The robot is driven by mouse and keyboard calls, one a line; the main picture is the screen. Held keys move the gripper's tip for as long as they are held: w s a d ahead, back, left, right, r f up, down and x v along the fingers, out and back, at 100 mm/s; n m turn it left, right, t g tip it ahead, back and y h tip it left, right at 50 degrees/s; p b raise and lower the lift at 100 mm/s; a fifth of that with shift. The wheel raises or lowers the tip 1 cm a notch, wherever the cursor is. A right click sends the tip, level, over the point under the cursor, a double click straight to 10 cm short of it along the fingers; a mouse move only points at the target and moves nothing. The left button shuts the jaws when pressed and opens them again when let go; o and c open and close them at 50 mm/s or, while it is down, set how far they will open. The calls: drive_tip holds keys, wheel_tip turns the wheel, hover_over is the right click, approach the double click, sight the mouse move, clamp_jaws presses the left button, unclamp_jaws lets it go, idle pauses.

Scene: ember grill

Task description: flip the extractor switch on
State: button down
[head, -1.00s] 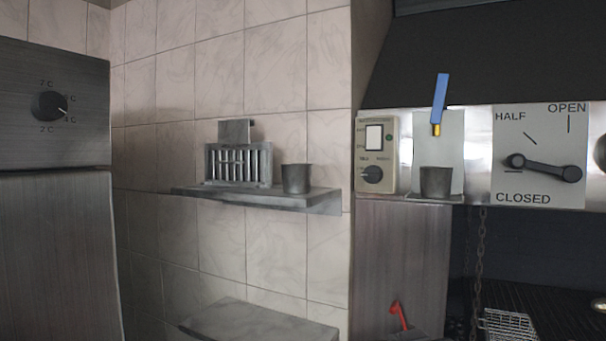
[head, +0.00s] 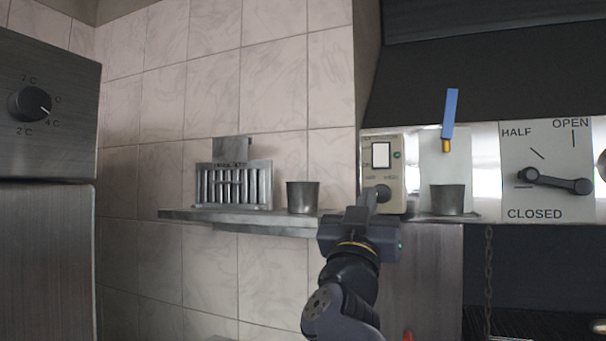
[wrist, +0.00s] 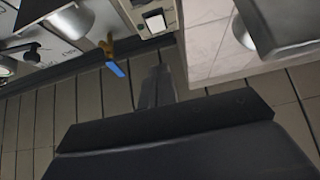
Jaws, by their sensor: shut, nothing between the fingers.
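A beige control panel (head: 397,177) is on the wall at the right of the tile corner. The panel's small lettering is too blurred to read. My gripper (head: 369,200) is shut and empty, pointing up, and overlaps the panel's lower left edge in the head view, below the rocker. In the wrist view the gripper (wrist: 154,84) is below the panel (wrist: 166,15), and the rocker (wrist: 155,22) shows beyond the fingertips. No contact is visible.
A wall shelf (head: 185,215) holds a slatted rack (head: 234,186) and a metal cup (head: 302,197) left of my arm. Right of the panel are another cup (head: 447,199), a blue-handled lever (head: 450,112) and a damper lever (head: 555,182). A steel cabinet (head: 45,250) stands at left.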

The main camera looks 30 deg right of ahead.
sight(380, 159)
drive_tip(key=p+x, duration=0.1)
drive_tip(key=x, duration=0.3)
drive_tip(key=f+p+x, duration=0.1)
drive_tip(key=p+x, duration=0.1)
drive_tip(key=x, duration=0.2)
drive_tip(key=w+d+f+p+x, duration=0.1)
drive_tip(key=x, duration=0.3)
drive_tip(key=shift+w+d+r+p, duration=0.15)
drive_tip(key=shift+p, duration=0.2)
drive_tip(key=shift+w+d, duration=0.2)
drive_tip(key=shift+d, duration=0.05)
